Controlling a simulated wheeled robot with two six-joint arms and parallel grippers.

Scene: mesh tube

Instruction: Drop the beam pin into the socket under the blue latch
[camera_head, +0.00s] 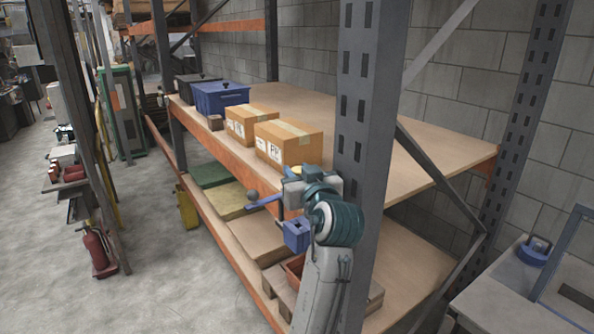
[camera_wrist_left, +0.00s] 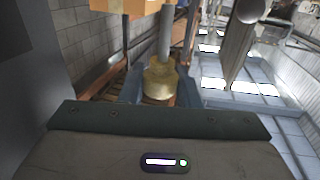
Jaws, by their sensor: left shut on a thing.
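My left gripper (camera_head: 296,180) is at the front orange beam of the rack, close to the upright. In the left wrist view the gripper (camera_wrist_left: 158,92) is shut on the beam pin (camera_wrist_left: 160,78), which has a yellow, brass-like end and a grey shaft. In the head view only a small yellow spot of the pin (camera_head: 296,169) shows. A blue latch bar (camera_head: 267,201) with a grey ball knob sticks out left, just below the gripper. A blue block (camera_head: 296,236) sits lower, beside my arm. The socket cannot be made out. My right gripper is not in view.
Two cardboard boxes (camera_head: 288,145) stand on the upper shelf behind the gripper, with a blue crate (camera_head: 219,98) farther back. The grey rack upright (camera_head: 368,130) rises right beside my arm. The upper shelf right of it is clear.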

